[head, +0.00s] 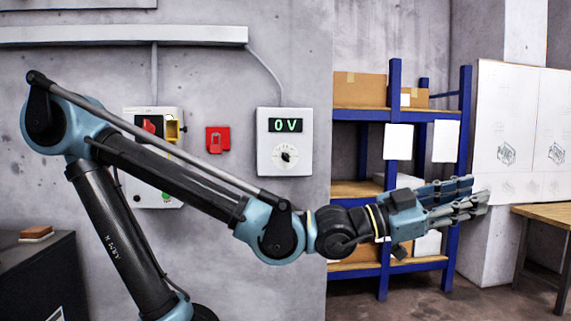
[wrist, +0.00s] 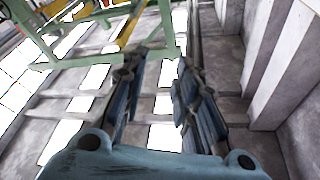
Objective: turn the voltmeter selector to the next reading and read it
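The voltmeter (head: 285,110) is a white box on the grey wall, left of the picture's middle in the head view. Its dark display (head: 286,125) reads "0 V" in green. Below it is a round selector knob (head: 286,156) with a black centre on a pale dial. The dial's markings are too small to read. My gripper (head: 482,196) is stretched out to the right, well away from the voltmeter and in front of the shelf. In the wrist view my gripper (wrist: 158,55) shows its two fingers apart with nothing between them.
A white switch box (head: 139,120) with a red and yellow handle is partly behind my arm. A red box (head: 218,139) is beside it. A blue shelf (head: 389,180) with cartons stands right. A wooden table (head: 548,213) is at the right edge, a dark cabinet (head: 40,270) at left.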

